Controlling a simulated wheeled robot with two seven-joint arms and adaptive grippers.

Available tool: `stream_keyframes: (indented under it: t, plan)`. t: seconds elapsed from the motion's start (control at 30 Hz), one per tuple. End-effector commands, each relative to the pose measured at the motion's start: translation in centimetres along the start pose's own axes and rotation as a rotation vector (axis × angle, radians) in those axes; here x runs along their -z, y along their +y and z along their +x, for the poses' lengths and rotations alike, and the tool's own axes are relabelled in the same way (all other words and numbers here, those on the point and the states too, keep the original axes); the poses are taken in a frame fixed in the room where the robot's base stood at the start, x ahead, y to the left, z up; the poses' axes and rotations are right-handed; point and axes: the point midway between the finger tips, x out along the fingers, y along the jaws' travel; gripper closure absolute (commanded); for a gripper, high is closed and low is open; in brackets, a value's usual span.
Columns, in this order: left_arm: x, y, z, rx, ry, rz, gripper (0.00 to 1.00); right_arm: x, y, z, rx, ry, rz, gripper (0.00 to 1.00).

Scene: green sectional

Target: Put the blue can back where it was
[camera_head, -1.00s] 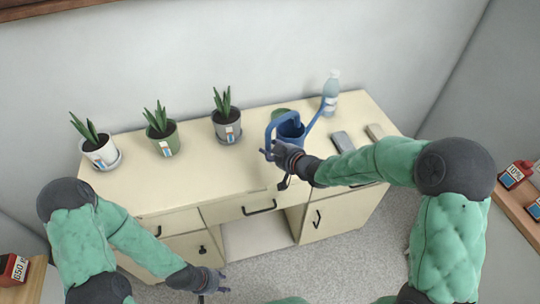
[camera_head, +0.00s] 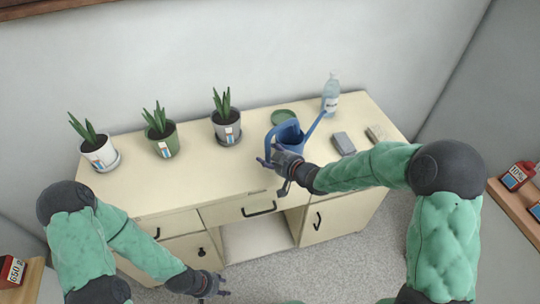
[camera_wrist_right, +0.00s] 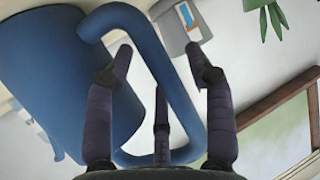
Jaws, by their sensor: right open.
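The blue watering can (camera_head: 290,138) is upright at the right half of the cream desk, its spout pointing up and right. Its large blue body and handle fill the left and middle of the right wrist view (camera_wrist_right: 60,75). My right gripper (camera_head: 270,160) is at the can's handle side. In the wrist view my right fingers (camera_wrist_right: 165,75) are spread apart, with the handle bar passing behind and between them; I cannot tell whether they touch it. A green saucer (camera_head: 283,116) lies just behind the can. My left gripper (camera_head: 218,286) hangs in front of the desk, its fingers too small to judge.
Three potted plants (camera_head: 100,155) (camera_head: 164,145) (camera_head: 226,128) stand on the left half of the desk (camera_head: 190,190). A bottle (camera_head: 330,100) stands behind the can at right. A grey block (camera_head: 343,143) and a tan block (camera_head: 376,133) lie to its right. The desk's front left is clear.

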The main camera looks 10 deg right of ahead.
Motion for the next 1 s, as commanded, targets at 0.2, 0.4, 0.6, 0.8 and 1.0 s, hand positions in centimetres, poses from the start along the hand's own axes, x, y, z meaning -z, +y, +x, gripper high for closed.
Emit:
stream_keyframes:
  t: [0.2,0.4,0.6,0.8,1.0]
  plan:
    - [0.0,0.2,-0.7,0.0,0.0,0.0,0.6,0.5,0.1,-1.2,-0.002,0.001,0.0,0.46]
    - [-0.1,0.7,-1.8,0.0,0.0,0.0,0.6,0.5,0.2,-5.2,-0.004,0.0,0.0,0.46]
    - [-0.1,1.0,-2.9,0.0,0.0,0.0,0.6,0.5,0.1,-9.0,-0.004,-0.001,0.001,0.46]
    - [-0.1,1.2,-3.5,0.0,0.0,0.0,0.6,0.4,0.1,-11.4,-0.003,0.0,0.0,0.46]
    - [-0.1,1.3,-3.6,0.0,0.0,0.0,0.6,0.2,0.0,-12.1,0.0,-0.001,0.001,0.46]
